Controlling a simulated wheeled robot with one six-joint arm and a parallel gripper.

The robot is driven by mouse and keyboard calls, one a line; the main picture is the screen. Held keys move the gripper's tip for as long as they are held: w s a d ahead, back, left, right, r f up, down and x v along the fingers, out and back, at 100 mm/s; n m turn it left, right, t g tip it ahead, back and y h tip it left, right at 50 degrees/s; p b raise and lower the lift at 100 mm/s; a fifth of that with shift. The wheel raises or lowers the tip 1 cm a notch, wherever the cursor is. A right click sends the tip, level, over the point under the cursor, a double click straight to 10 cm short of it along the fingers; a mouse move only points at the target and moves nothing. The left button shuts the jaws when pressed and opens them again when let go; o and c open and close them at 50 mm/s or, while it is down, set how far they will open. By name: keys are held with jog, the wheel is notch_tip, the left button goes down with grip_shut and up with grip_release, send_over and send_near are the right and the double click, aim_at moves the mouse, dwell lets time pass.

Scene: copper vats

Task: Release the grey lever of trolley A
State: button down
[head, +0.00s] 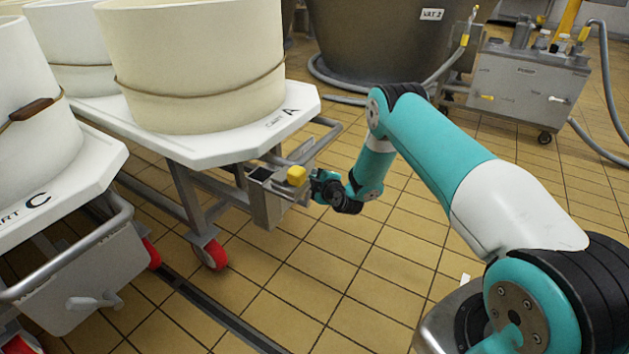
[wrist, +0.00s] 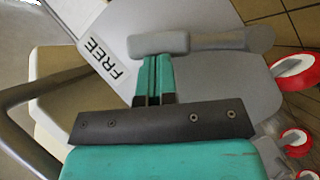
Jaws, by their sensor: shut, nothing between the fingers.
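Trolley A (head: 278,124) has a white top lettered CART A. A grey box (head: 268,206) with a yellow knob (head: 297,176) hangs at its near end. In the wrist view a grey lever (wrist: 160,43) with a thick rounded grip lies across the grey plate, beside a white label reading FREE (wrist: 103,58). My gripper (wrist: 153,62) is shut and empty, its teal fingertips right at the lever's grip. I cannot tell whether they touch it. In the head view my gripper (head: 315,181) is at the box, and the lever there is too small to make out.
A large cream vat (head: 200,70) stands on trolley A. Trolley C (head: 60,190) is close at the left. Red wheels (wrist: 293,72) show below the plate, and a handle tube (wrist: 40,85) at its left. Tiled floor is clear in the middle; a grey pump cart (head: 525,85) stands behind.

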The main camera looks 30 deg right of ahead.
jog(key=shift+d, duration=0.15)
jog(key=s+a+r+p, duration=0.1)
jog(key=s+r+p, duration=0.1)
jog(key=s, duration=0.4)
jog(key=s+a+r+p, duration=0.1)
jog(key=s+r+p, duration=0.2)
jog(key=s+p, duration=0.1)
jog(key=shift+p+v, duration=0.3)
jog(key=shift+v, duration=0.6)
jog(key=shift+a, duration=0.1)
